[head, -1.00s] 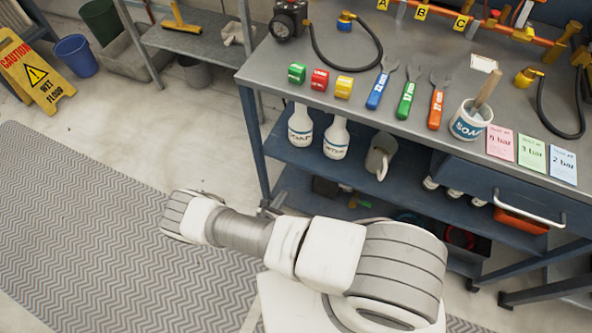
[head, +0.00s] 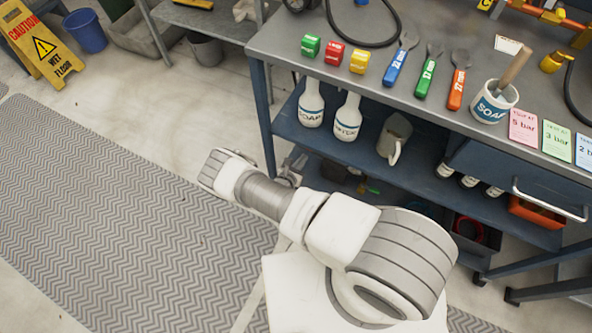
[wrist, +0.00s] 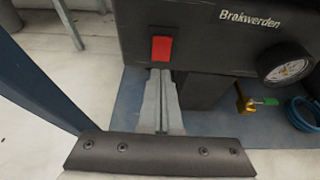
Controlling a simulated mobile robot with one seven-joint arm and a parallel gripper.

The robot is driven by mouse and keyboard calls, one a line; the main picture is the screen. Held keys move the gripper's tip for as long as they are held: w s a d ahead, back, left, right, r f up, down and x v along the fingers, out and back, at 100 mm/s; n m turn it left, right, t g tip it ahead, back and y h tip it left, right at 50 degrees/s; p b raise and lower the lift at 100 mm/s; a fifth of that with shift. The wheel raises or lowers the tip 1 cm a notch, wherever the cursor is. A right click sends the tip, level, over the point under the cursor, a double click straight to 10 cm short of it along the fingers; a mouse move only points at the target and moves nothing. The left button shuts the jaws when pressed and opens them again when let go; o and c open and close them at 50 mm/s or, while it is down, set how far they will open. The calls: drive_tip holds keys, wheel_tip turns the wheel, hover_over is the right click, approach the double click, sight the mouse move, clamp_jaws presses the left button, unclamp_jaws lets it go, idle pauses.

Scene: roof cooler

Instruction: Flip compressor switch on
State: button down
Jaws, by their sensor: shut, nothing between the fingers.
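The compressor (wrist: 210,45) is a black box marked "Brakwerden" in the wrist view, at the top. A red switch (wrist: 161,49) sits low on the left of its front face. My gripper (wrist: 163,73) is shut and empty, its two grey fingers together. Its tips are just below the red switch; I cannot tell whether they touch it. Which way the switch is tilted is not clear. In the head view my arm reaches to the left of the workbench, and the compressor is mostly hidden under the bench.
A round gauge (wrist: 288,64) is on the compressor's right. A blue bench leg (wrist: 35,75) stands at left in the wrist view. A blue hose (wrist: 303,113) lies at right. The floor mat is clear.

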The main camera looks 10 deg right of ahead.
drive_tip(key=shift+w+d+b, duration=0.15)
drive_tip(key=shift+w+d, duration=0.25)
drive_tip(key=shift+w, duration=0.2)
drive_tip(key=shift+w+d+b, duration=0.15)
drive_tip(key=shift+w+d, duration=0.2)
drive_tip(key=shift+w, duration=0.2)
drive_tip(key=shift+f, duration=0.15)
drive_tip(key=shift+w+d, duration=0.15)
drive_tip(key=shift+d, duration=0.05)
drive_tip(key=shift+w+r+p, duration=0.1)
drive_tip(key=shift+r+p, duration=0.5)
drive_tip(key=shift+r, duration=0.25)
